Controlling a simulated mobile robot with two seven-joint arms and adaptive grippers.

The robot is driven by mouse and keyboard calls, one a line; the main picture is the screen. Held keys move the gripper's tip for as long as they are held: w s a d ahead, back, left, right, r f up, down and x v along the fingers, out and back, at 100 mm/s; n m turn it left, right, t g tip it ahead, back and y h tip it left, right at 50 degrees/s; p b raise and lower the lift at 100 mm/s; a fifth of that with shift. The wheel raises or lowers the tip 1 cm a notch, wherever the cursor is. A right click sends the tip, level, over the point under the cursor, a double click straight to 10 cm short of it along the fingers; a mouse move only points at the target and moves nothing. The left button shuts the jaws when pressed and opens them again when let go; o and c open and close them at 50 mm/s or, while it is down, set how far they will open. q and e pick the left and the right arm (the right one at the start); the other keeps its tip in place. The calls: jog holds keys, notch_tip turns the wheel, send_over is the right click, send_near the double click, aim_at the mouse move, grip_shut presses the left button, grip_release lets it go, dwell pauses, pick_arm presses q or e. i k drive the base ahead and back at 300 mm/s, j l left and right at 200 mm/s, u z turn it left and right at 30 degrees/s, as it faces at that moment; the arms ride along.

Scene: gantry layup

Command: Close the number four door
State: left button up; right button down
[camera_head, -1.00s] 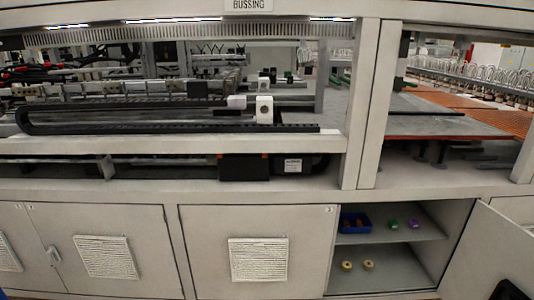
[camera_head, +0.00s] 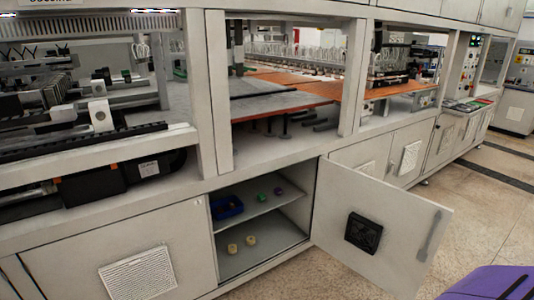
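An open light-grey cabinet door (camera_head: 375,225) swings out from the lower row of the machine, hinged on the right side of its opening. Its inner face shows, with a black square fan (camera_head: 363,233) and a grey handle or latch strip (camera_head: 430,235) near the free edge. No number is readable on this door. The open compartment (camera_head: 262,262) has shelves with a blue bin (camera_head: 227,207), a green item (camera_head: 262,197), a purple item (camera_head: 279,191) and two yellowish rolls (camera_head: 242,246). Neither gripper is in view.
A closed door with a white vent (camera_head: 138,273) lies left of the opening. More closed doors (camera_head: 410,150) lie to the right. Tiled floor (camera_head: 470,215) is clear beyond the open door. A purple shape (camera_head: 485,284) with a dark thin part cuts into the lower right corner.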

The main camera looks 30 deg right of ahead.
aim_at(403, 221)
jog(key=l, duration=0.55)
jog(key=l+u, duration=0.15)
jog(key=l, duration=0.35)
jog(key=k+l, duration=0.1)
jog(key=l, duration=0.4)
jog(key=l+u, duration=0.15)
jog(key=l, duration=0.4)
jog(key=k+l, duration=0.15)
jog(key=l, duration=0.35)
jog(key=l+u, duration=0.15)
jog(key=l, duration=0.4)
jog(key=k+l, duration=0.15)
jog(key=l, duration=0.35)
jog(key=k+l+u, duration=0.15)
jog(key=l, duration=0.7)
jog(key=k+l+u, duration=0.15)
jog(key=l, duration=0.6)
jog(key=l+u, duration=0.1)
jog(key=l, duration=0.45)
jog(key=k+l+u, duration=0.1)
jog(key=l, duration=0.45)
jog(key=k+l, duration=0.25)
jog(key=l, duration=0.15)
jog(key=k+l+u, duration=0.1)
jog(key=l, duration=0.25)
jog(key=k, duration=0.3)
jog(key=z, duration=0.05)
